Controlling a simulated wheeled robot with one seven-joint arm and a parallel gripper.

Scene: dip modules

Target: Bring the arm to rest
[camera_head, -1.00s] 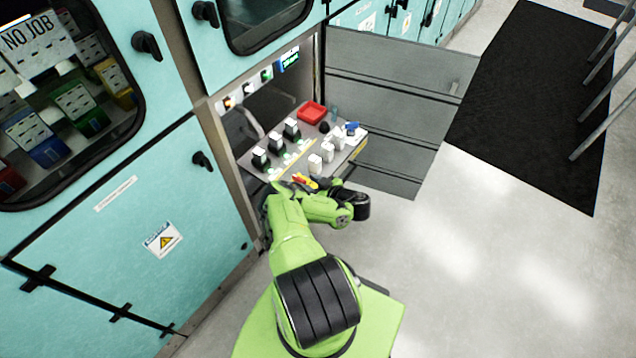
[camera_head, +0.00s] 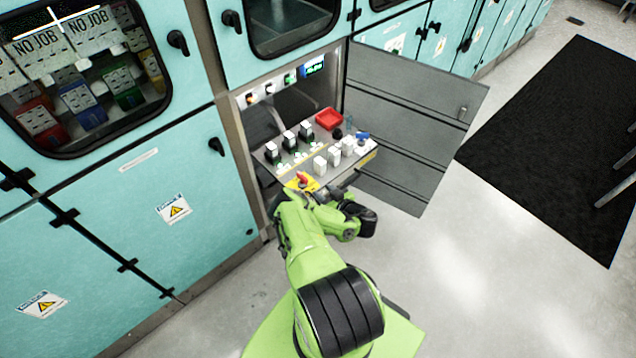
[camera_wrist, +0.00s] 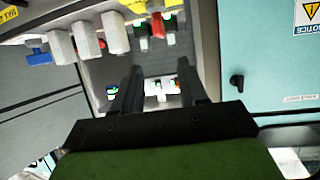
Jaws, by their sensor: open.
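My arm (camera_head: 318,255) is green with black bands and reaches from the bottom of the head view up to the front edge of a pulled-out shelf (camera_head: 352,171). My gripper (camera_wrist: 160,68) shows two dark fingers standing apart in the wrist view, with nothing seen held between them. It is in front of the shelf with the modules. In the head view the fingers are small and partly hidden by the wrist. White modules (camera_head: 334,155) and dark modules with white tops (camera_head: 288,138) stand in rows on the shelf.
Teal cabinets (camera_head: 150,210) are at left.

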